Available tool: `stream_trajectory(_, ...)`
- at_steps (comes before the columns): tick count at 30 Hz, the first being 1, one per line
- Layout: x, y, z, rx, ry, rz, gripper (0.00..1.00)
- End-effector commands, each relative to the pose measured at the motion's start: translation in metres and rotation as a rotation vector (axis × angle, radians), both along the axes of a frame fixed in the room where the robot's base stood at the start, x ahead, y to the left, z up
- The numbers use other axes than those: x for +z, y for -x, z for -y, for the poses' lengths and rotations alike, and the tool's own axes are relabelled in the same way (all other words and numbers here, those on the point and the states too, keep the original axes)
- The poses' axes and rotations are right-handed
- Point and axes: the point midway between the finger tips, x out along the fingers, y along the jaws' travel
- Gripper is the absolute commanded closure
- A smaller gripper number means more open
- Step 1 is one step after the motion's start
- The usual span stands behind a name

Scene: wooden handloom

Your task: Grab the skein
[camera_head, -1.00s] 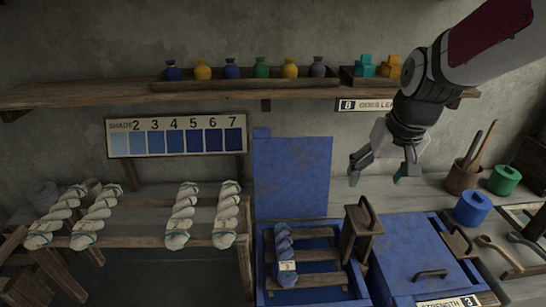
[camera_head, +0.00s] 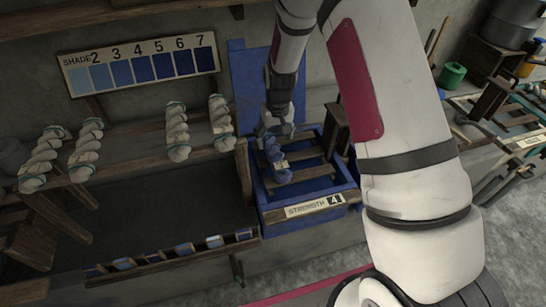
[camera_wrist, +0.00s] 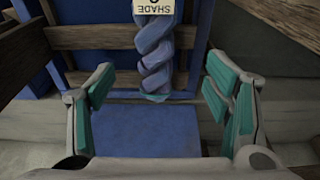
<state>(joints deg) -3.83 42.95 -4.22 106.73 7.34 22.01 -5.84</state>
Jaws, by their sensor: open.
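A twisted blue skein (camera_head: 275,156) with a pale shade tag lies on wooden slats in an open blue vat (camera_head: 262,196). In the wrist view the skein (camera_wrist: 155,60) hangs into the picture from the top centre, its tag at the upper edge. My gripper (camera_head: 275,130) is at the far end of the skein, just above it. In the wrist view my gripper (camera_wrist: 161,80) is open, its teal-padded fingers spread left and right of the skein, with clear gaps on both sides. I see no contact.
Several white skeins (camera_head: 176,132) lie on a wooden rack to the left. A shade chart (camera_head: 140,68) stands behind them. The vat's raised blue lid (camera_head: 242,90) is behind my gripper, and a wooden block (camera_head: 337,121) is close on the right. A strength sign (camera_head: 312,206) is on the vat's front.

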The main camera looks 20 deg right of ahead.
Motion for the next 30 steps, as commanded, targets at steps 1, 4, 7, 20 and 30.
stream_trajectory(1,-0.011,-0.001,0.000,-0.001,0.000,-0.002,0.28)
stream_trajectory(4,-0.026,-0.003,0.000,-0.002,0.000,-0.002,0.28)
stream_trajectory(7,-0.035,-0.005,0.000,-0.002,0.000,0.000,0.28)
stream_trajectory(20,-0.076,-0.010,0.006,0.000,0.000,-0.001,0.28)
stream_trajectory(30,-0.091,-0.014,0.006,-0.001,0.000,0.002,0.28)
